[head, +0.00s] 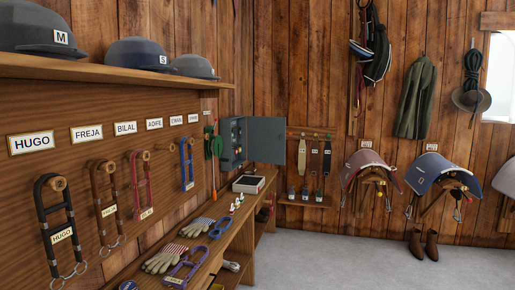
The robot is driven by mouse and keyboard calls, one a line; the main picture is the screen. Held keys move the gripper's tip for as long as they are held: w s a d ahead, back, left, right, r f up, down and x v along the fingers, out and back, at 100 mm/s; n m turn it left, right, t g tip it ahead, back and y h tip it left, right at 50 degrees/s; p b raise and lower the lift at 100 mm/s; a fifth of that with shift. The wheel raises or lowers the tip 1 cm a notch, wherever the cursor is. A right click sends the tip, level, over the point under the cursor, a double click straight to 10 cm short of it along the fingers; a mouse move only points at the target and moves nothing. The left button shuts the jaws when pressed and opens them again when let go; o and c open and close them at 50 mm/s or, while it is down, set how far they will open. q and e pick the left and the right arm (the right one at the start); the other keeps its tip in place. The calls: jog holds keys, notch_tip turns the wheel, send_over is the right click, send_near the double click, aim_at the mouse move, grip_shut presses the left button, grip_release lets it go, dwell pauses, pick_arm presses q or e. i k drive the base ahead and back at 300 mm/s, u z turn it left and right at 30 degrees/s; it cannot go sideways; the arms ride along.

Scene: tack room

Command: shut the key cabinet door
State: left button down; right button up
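The key cabinet (227,143) is a small grey-blue box on the left wall, near the far corner above the bench. Its door (267,140) stands open, swung out to the right of the box and facing me as a flat grey panel. Small keys or hooks show inside the box, too small to make out. Neither of my grippers is in view.
A wooden bench (216,240) below the cabinet holds gloves (164,259), a white box (249,184) and small figures. Halters hang on the left wall under a shelf (115,76) of helmets. Saddles (367,172) hang on the back wall.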

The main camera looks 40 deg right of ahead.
aim_at(264, 145)
jog(key=z, duration=1.85)
jog(key=i, duration=1.65)
jog(key=z, duration=0.45)
jog(key=i, duration=1.75)
jog(key=u, duration=0.85)
jog(key=i, duration=1.15)
jog(key=u, duration=0.9)
